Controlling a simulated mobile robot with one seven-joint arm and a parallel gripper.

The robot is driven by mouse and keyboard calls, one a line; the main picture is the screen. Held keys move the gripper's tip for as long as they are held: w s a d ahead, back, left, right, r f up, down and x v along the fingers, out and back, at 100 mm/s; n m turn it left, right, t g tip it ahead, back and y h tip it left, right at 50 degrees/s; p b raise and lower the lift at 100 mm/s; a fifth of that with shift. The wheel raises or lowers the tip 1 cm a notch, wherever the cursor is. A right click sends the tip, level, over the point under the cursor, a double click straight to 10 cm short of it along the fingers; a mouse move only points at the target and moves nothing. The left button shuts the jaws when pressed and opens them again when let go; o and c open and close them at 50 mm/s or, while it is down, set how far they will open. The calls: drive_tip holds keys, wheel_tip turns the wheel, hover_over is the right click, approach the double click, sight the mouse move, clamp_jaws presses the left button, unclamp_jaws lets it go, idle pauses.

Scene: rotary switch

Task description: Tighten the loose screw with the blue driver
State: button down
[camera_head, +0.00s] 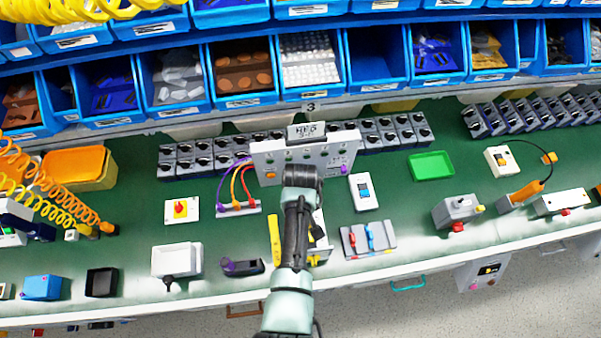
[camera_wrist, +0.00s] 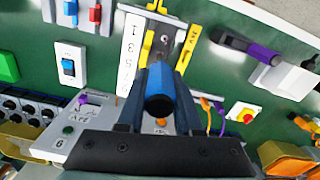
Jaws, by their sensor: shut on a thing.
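In the wrist view my gripper (camera_wrist: 158,125) is shut on the blue driver (camera_wrist: 160,82), which points away from the camera with its dark round handle end towards me.
A grey-white panel (camera_head: 268,160) with coloured cables stands behind. A white switch box (camera_head: 364,192) and a black-purple tool (camera_head: 243,267) lie nearby.

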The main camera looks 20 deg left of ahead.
drive_tip(key=shift+f+b, duration=0.35)
drive_tip(key=shift+f, duration=0.05)
drive_tip(key=m, duration=0.8)
idle(0.8)
drive_tip(key=m, duration=0.8)
drive_tip(key=shift+f+p, duration=0.1)
drive_tip(key=shift+p, duration=0.25)
